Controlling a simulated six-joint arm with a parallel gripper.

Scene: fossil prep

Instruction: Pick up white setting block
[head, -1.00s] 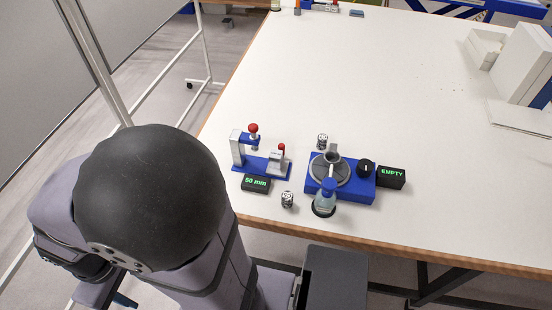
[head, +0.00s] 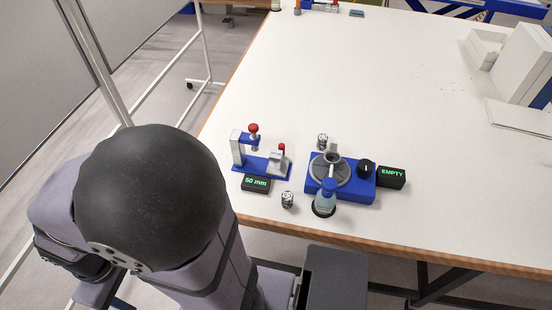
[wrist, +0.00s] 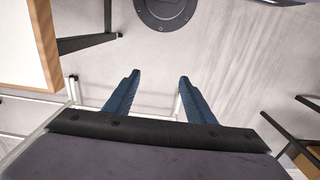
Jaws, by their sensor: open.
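My gripper (wrist: 158,82) is open and empty in the wrist view, with its two blue fingers apart above the grey floor. In the head view my arm hides most of it at the lower left, off the table. A small pale block with a red knob (head: 277,160) stands on a blue-based fixture (head: 262,169) near the table's front left. I cannot tell if it is the white setting block. Two small black-and-white cylinders stand close by, one behind (head: 322,141) and one in front (head: 287,200). None of these shows in the wrist view.
A black "50 mm" display (head: 256,184) sits before the fixture. A blue device (head: 352,186) with a flask (head: 325,197) and an "EMPTY" display (head: 392,177) stands to the right. White boxes (head: 525,62) are at the back right. The middle of the white table (head: 350,75) is clear.

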